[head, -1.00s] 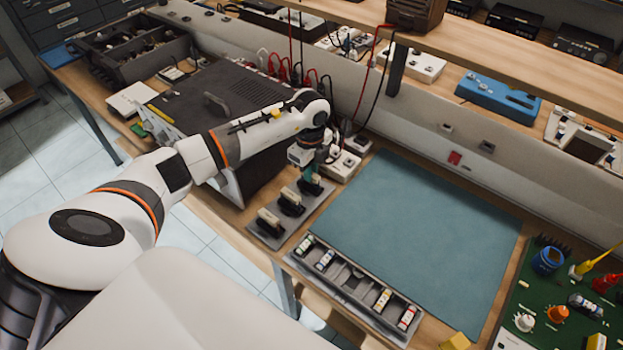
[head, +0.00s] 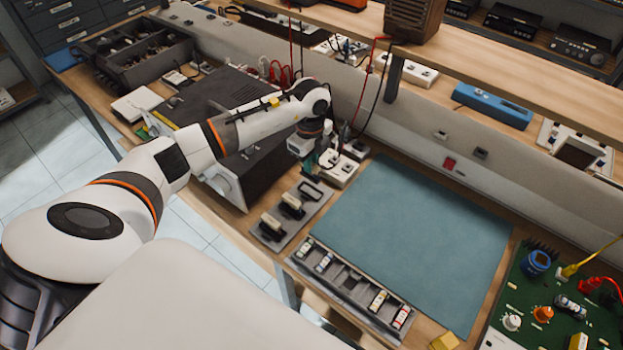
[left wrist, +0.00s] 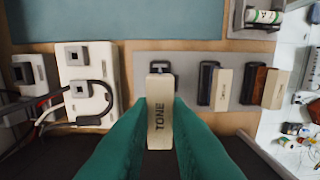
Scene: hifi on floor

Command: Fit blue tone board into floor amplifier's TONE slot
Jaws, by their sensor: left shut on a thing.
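My left gripper (head: 309,163) is over the bench, above the far end of a grey rack (head: 282,228). In the left wrist view its green fingers (left wrist: 159,120) are shut on a cream block marked TONE (left wrist: 159,98), the top of the tone board. The board's blue part is hidden in both views. The rack's place beneath is an empty dark frame (head: 311,190). Two other boards with cream tops and dark bodies (head: 291,206) (head: 271,224) stand in the rack. I cannot make out the floor amplifier or its TONE slot. My right gripper is not in view.
White socket boxes (head: 337,167) with cables stand close beside the gripper. A large dark metal case (head: 240,95) lies behind my left arm. A clear teal mat (head: 410,240) and a tray of small parts (head: 350,290) are to the right. Tiled floor (head: 50,165) shows at left.

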